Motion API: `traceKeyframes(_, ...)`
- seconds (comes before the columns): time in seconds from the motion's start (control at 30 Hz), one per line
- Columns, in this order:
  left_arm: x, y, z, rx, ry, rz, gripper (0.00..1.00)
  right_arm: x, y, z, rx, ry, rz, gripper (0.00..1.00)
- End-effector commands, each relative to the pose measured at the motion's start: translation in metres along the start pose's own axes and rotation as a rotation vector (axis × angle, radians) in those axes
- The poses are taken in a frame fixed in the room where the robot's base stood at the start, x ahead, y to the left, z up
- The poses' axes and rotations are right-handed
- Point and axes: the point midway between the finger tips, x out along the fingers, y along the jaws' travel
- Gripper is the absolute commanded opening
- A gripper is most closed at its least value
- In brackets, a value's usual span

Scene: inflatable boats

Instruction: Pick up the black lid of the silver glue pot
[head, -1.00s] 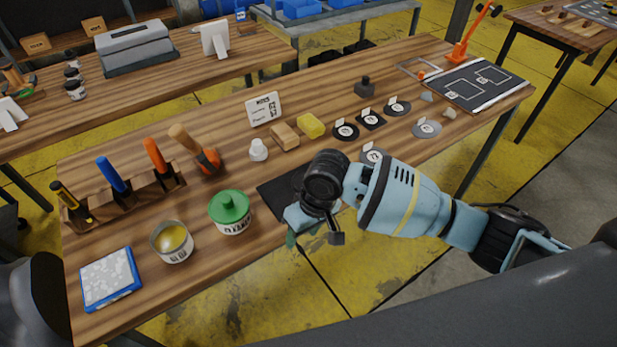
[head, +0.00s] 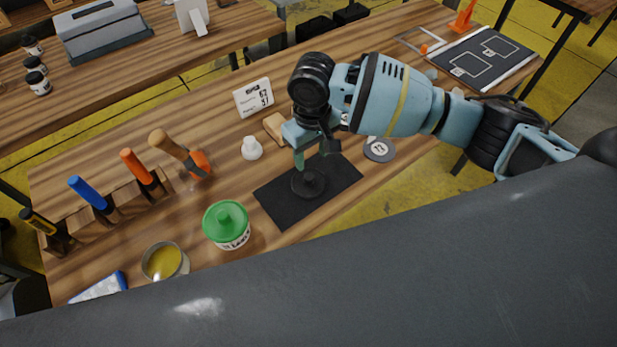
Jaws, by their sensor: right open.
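The black lid (head: 309,182), a round disc with a knob, lies on a black mat (head: 280,205) near the table's front edge. The silver glue pot (head: 165,263) stands open to the left, with yellow glue inside. My right gripper (head: 314,152) is open and empty. It hangs pointing down just behind the lid in the picture, apart from it as far as I can see. My left gripper is not in view.
A green-lidded pot (head: 227,224) stands between the silver pot and the mat. A white cone-like piece (head: 251,148) and a wooden block (head: 273,127) stand behind the mat. A tool rack (head: 115,205) holds handled tools at left. A grey disc (head: 379,149) lies right.

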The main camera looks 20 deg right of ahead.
Motion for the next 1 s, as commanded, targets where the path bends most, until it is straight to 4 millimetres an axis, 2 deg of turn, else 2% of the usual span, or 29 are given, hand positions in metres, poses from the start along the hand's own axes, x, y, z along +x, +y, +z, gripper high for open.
traceKeyframes(0.1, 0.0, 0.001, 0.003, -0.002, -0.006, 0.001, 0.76, 0.015, -0.001, 0.001, 0.0, -0.003, -0.001, 0.49)
traceKeyframes(0.33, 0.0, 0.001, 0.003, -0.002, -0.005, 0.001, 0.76, 0.021, -0.002, 0.001, -0.001, -0.001, -0.001, 0.49)
traceKeyframes(0.6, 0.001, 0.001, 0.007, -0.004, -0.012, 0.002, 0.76, 0.058, -0.009, 0.004, 0.0, -0.003, -0.001, 0.49)
traceKeyframes(0.7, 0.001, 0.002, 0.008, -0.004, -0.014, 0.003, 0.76, 0.066, -0.008, 0.004, 0.0, -0.002, 0.0, 0.49)
traceKeyframes(1.0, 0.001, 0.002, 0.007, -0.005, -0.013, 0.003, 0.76, 0.068, -0.008, 0.004, -0.001, 0.001, -0.001, 0.47)
